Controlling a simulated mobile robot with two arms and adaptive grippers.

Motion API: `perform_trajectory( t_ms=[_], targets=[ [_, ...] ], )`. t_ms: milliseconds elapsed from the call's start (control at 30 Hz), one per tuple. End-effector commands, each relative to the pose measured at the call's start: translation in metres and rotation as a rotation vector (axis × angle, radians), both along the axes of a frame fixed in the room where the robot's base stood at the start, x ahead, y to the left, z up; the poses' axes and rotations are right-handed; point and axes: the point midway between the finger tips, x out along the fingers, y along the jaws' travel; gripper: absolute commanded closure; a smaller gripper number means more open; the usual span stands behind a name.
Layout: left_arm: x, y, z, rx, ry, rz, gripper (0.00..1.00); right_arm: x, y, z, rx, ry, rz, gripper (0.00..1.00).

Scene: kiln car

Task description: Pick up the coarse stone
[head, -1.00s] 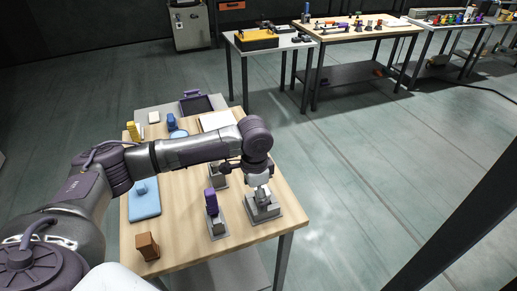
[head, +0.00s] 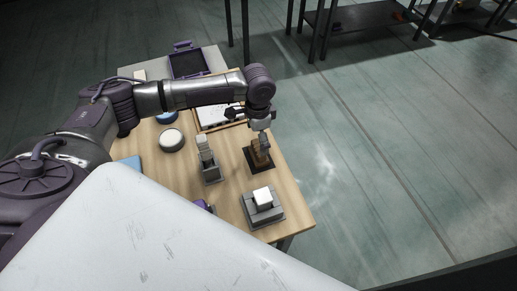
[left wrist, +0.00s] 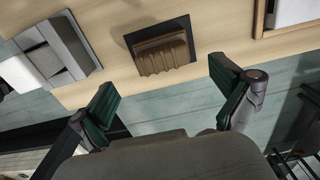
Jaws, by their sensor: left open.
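A brown ridged block (head: 258,155) sits on a dark square plate near the table's right edge. It also shows in the left wrist view (left wrist: 162,55). I cannot tell for sure whether it is the coarse stone. My left gripper (head: 262,136) is over this block in the head view. In the left wrist view my left gripper (left wrist: 163,74) has its two green-padded fingers wide apart, with nothing between them; the block lies beyond their tips. My right gripper is not in view.
A white block (head: 263,196) stands on a grey stepped base (head: 265,214) nearer me. A pale block (head: 204,146) is upright in a grey holder. A round pale disc (head: 172,138), a wood-framed tray and a purple case (head: 188,64) are farther left and back.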

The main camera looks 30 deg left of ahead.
Motion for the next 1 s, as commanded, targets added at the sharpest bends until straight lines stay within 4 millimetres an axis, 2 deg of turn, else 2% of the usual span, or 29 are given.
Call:
perform_trajectory(
  t_ms=[167, 433, 633, 933, 967, 1000],
  targets=[
    [0.0, 0.0, -0.025, 0.001, 0.002, 0.0, 0.0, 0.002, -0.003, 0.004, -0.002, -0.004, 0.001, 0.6],
    [0.001, -0.001, -0.047, 0.002, 0.002, 0.0, 0.0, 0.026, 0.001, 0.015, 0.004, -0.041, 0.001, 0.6],
    [0.001, -0.001, -0.077, 0.001, 0.002, 0.0, 0.0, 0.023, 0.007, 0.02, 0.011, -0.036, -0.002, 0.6],
    [0.002, -0.001, -0.084, 0.0, 0.0, 0.0, 0.0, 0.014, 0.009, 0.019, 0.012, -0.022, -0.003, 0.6],
    [0.002, -0.001, -0.084, 0.0, 0.0, 0.0, 0.02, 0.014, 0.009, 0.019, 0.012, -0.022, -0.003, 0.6],
    [0.002, -0.001, -0.084, 0.0, 0.0, 0.0, 0.08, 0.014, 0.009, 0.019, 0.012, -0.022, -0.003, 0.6]
  ],
)
